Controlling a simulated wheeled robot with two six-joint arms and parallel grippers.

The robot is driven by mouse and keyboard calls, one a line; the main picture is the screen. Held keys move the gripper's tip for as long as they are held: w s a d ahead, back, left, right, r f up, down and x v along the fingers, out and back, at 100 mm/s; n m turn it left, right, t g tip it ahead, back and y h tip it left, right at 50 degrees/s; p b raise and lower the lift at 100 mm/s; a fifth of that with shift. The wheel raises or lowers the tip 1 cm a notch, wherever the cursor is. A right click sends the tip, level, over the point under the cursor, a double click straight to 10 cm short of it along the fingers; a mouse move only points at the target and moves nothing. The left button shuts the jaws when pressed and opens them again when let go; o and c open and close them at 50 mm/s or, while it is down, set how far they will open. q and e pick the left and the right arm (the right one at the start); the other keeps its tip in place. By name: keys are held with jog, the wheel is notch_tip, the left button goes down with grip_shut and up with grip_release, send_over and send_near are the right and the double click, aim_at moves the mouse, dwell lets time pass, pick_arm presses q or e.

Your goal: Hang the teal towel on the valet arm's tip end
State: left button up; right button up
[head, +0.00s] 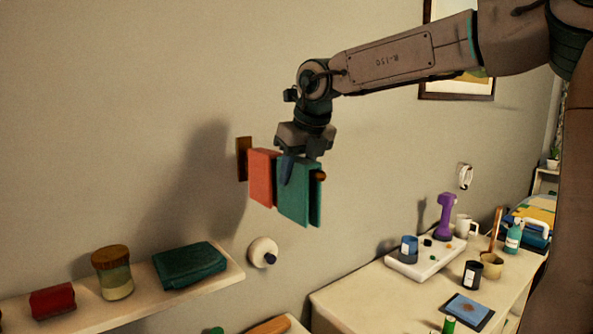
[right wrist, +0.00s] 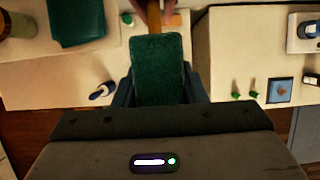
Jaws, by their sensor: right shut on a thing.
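The teal towel (head: 293,196) hangs folded over the wooden valet arm, close to its tip end (head: 320,176), which sticks out just past the towel. My right gripper (head: 301,160) is above the arm and shut on the teal towel. In the right wrist view the towel (right wrist: 158,75) lies between my fingers. A coral towel (head: 261,178) hangs on the same arm, between the teal towel and the wall plate (head: 243,158). Most of the valet arm is hidden by the towels. My left gripper is not in view.
Below left, a shelf (head: 222,284) holds a red item (head: 53,300), a lidded jar (head: 112,272) and a folded dark teal cloth (head: 189,264). A round white wall fitting (head: 263,252) is below the towels. At right, a table (head: 352,299) carries a purple dumbbell-like object (head: 445,216) and cups.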

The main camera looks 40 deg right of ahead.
jog(key=o, duration=1.1)
jog(key=shift+c, duration=0.2)
jog(key=shift+r, duration=0.1)
jog(key=shift+s+r, duration=0.1)
jog(key=shift+r, duration=0.1)
jog(key=p+v, duration=0.4)
jog(key=v, duration=0.6)
jog(key=shift+r, duration=0.15)
jog(key=shift+a, duration=0.1)
